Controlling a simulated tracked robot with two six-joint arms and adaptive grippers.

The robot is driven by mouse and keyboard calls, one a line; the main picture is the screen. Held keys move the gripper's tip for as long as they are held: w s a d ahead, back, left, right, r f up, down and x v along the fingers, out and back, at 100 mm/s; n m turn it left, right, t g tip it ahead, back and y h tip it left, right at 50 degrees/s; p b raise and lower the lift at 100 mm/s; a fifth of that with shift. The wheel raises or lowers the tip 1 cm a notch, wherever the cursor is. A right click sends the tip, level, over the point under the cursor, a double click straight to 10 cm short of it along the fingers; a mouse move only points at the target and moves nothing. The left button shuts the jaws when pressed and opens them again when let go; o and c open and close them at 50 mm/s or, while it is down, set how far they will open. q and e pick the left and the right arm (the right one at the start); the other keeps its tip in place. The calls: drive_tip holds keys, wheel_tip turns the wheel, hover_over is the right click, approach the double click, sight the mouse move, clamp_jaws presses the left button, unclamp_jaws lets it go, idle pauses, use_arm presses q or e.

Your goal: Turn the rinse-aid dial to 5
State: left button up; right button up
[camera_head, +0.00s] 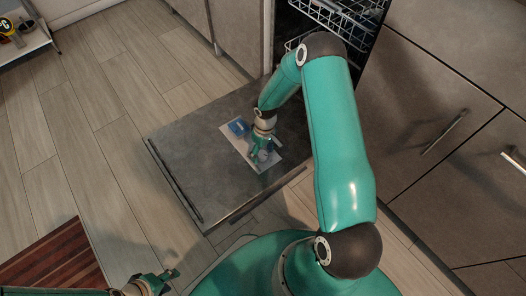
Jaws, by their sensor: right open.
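The dishwasher door (185,148) is folded down flat, with a pale dispenser panel (233,139) on its inner face. A blue part (238,127) shows at the panel's upper left. The rinse-aid dial cannot be made out. My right gripper (264,155) is open over the panel's lower right part and hides what lies under it; whether it touches the panel I cannot tell. My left gripper (168,279) is low at the bottom edge, away from the door; its finger opening is too unclear to judge.
Dish racks (338,18) show inside the dishwasher behind the door. Cabinets with handles (445,132) stand on the right. A striped mat (60,262) lies at the lower left, and a shelf with items (22,40) stands at the upper left. The wooden floor (85,120) left of the door is clear.

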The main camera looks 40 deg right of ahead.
wheel_tip(320, 180, up, 12)
drive_tip(key=d, duration=0.1)
drive_tip(key=shift+w+d+f, duration=0.15)
drive_tip(key=shift+w, duration=0.15)
idle(0.4)
